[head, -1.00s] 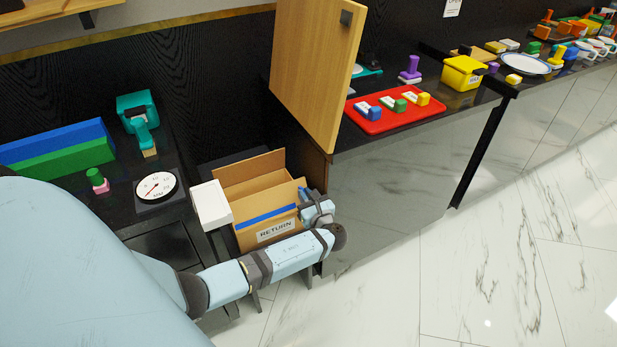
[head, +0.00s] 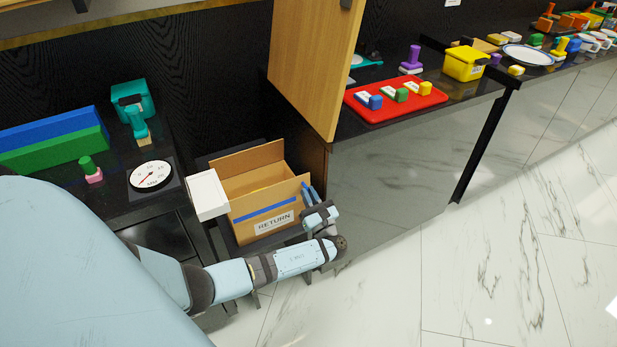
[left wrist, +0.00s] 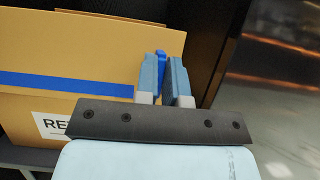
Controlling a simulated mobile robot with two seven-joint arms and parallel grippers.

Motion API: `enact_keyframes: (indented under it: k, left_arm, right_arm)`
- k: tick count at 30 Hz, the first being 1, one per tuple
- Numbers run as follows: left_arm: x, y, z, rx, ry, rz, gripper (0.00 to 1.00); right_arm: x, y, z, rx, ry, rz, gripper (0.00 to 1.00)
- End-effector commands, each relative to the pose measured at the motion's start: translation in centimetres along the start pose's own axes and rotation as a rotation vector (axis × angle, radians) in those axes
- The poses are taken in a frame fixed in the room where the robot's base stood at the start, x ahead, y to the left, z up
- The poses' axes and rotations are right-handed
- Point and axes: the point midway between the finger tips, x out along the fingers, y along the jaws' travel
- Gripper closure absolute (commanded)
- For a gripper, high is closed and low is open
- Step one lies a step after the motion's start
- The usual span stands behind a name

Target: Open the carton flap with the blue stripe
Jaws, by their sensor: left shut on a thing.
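The carton (head: 248,229) stands low between the two counters. Its back panel rises high, and its top shows an opening. The front panel carries a blue stripe (head: 265,210) above a RETURN label (head: 273,222); the stripe also crosses the tan panel in the left wrist view (left wrist: 65,82). My left gripper (head: 309,191) is at the carton's right front corner. In the left wrist view its fingers (left wrist: 164,80) are upright beside the panel's right edge, shut on a small blue tab (left wrist: 160,62). How the tab joins the carton is hidden. My right gripper is not in view.
A white box-like piece (head: 207,194) juts out at the carton's left. A dial scale (head: 153,176) sits on the left counter. An open wooden door (head: 315,68) stands above the carton's right, near a red tray (head: 396,100). The marble floor in front is clear.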

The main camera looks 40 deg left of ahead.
Motion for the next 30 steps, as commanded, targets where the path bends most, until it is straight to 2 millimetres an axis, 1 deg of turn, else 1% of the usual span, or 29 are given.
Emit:
enact_keyframes:
  k: [1,6,7,8,9,10,19,22,26,30]
  left_arm:
    - [0.3,0.0,0.1,-0.001,-0.004,0.002,1.00]
    - [0.3,0.0,0.1,-0.001,-0.003,0.002,1.00]
    - [0.3,0.0,0.1,-0.001,-0.003,0.002,0.86]
    - [0.3,0.0,0.1,-0.001,-0.003,0.002,0.79]
    - [0.3,0.0,0.1,-0.001,-0.003,0.002,0.70]
    - [0.3,0.0,0.1,-0.001,-0.003,0.002,0.65]
    - [0.0,0.0,0.0,0.000,0.000,0.000,0.65]
    - [-0.8,0.0,0.0,0.000,0.002,0.000,0.65]
    - [-3.0,-0.1,0.1,0.001,0.002,-0.001,0.65]
    - [-6.4,-0.1,0.1,0.002,0.003,-0.001,0.65]
  right_arm:
    - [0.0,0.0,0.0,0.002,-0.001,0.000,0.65]
    - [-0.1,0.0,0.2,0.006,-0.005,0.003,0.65]
    - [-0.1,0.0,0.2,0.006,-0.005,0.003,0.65]
    - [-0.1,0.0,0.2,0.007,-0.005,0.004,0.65]
    - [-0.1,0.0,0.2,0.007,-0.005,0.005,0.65]
    - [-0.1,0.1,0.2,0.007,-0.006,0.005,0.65]
    - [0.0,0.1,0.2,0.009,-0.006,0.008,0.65]
    - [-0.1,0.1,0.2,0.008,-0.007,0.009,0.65]
    - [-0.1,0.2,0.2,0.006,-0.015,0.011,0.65]
    - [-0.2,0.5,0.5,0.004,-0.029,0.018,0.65]
